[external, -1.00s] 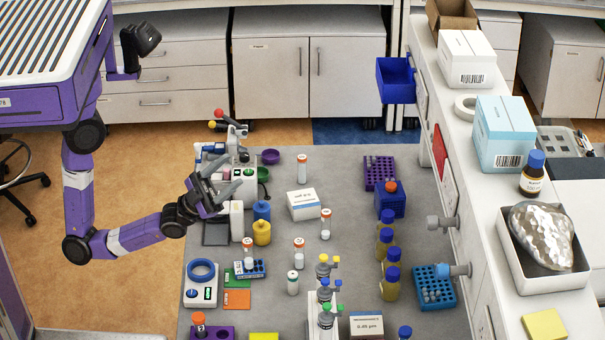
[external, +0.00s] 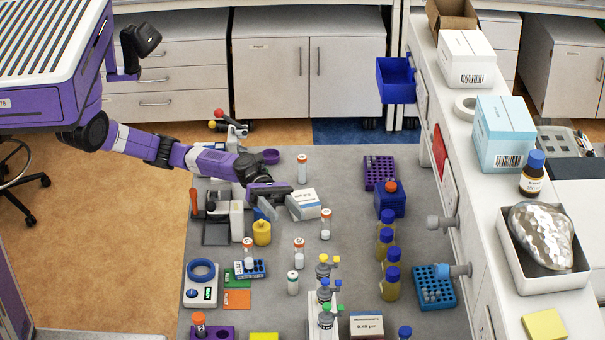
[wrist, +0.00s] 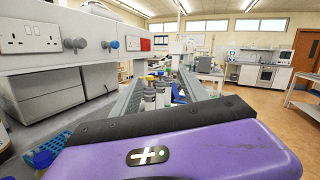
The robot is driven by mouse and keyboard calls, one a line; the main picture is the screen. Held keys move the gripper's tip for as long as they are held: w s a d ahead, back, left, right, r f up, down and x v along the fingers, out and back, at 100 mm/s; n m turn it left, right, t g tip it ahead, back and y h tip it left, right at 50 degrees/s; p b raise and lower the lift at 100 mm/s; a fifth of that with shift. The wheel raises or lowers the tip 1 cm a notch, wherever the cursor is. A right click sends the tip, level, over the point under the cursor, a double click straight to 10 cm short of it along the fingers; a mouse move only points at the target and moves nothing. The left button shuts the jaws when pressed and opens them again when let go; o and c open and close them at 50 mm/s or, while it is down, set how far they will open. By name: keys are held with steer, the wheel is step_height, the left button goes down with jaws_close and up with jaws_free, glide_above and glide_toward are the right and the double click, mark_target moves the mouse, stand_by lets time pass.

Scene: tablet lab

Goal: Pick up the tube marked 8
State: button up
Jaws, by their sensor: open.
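Several clear tubes with white contents stand on the grey bench in the external view. Orange-capped ones are the back tube (external: 302,169), the right tube (external: 326,224), the middle tube (external: 299,252), the left tube (external: 248,253) and the front tube (external: 199,326). Another tube (external: 292,283) has a pale greenish cap. Their marks are too small to read, so I cannot tell which is 8. My gripper (external: 283,213) is open and empty above the bench, left of the right tube and in front of the white box. Its fingers also show in the wrist view (wrist: 163,84).
The white box (external: 306,202) stands close behind my gripper and the yellow bottle (external: 262,233) close to its left. Dispenser bottles (external: 325,291) stand in front, amber blue-capped bottles (external: 390,284) to the right. The shelf wall (external: 460,215) bounds the right side.

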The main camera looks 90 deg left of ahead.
steer(key=w+a+f+n+t+y, duration=0.1)
steer(key=w+a+f+y, duration=0.4)
steer(key=a+f, duration=0.75)
steer(key=y+b, duration=0.1)
steer(key=y, duration=0.3)
glide_toward(324, 211)
steer(key=s+x, duration=0.1)
steer(key=x, duration=0.3)
steer(key=shift+n+t, duration=0.3)
steer(key=p+x, duration=0.1)
steer(key=x, duration=0.2)
steer(key=p+x, duration=0.1)
steer(key=x, duration=0.3)
steer(key=shift+w+a, duration=0.1)
steer(key=shift+w, duration=0.3)
jaws_close()
